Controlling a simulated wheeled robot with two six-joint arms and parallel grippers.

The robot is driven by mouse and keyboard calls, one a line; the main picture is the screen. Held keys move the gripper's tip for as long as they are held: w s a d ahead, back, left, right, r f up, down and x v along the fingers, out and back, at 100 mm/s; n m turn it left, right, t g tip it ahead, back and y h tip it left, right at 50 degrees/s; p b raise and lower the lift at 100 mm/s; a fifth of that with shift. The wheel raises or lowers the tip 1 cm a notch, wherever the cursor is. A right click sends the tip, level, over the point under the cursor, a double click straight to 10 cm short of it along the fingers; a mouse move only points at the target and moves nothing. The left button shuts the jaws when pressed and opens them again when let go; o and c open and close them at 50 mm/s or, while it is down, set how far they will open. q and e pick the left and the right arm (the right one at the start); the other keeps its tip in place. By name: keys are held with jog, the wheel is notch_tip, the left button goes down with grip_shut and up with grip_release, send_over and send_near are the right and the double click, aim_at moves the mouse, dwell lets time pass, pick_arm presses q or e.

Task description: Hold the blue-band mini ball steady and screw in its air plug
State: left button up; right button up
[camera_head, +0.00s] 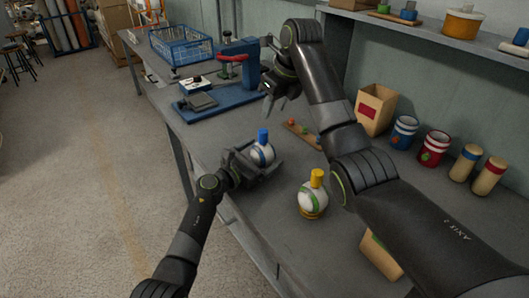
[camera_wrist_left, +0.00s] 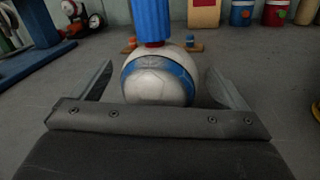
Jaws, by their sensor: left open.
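The blue-band mini ball (camera_head: 262,155) is white with a blue band and stands upright on the table. A ribbed blue cap (camera_head: 263,136) rises from its top. The left wrist view shows the ball (camera_wrist_left: 158,88) close up, with a thin red ring below the blue cap (camera_wrist_left: 152,20). My left gripper (camera_head: 262,160) is open, its fingers on either side of the ball with a visible gap at each side; the ball's lower front is hidden by the gripper body. My right gripper (camera_head: 275,108) hangs above the table behind the ball, its fingers apart and empty.
A green-band ball (camera_head: 312,202) with a yellow cap stands to the right, near my right arm. A peg strip (camera_head: 301,134) lies behind the ball. Cans (camera_head: 404,132) line the wall.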

pick_arm(q)
jog(key=shift+x, duration=0.85)
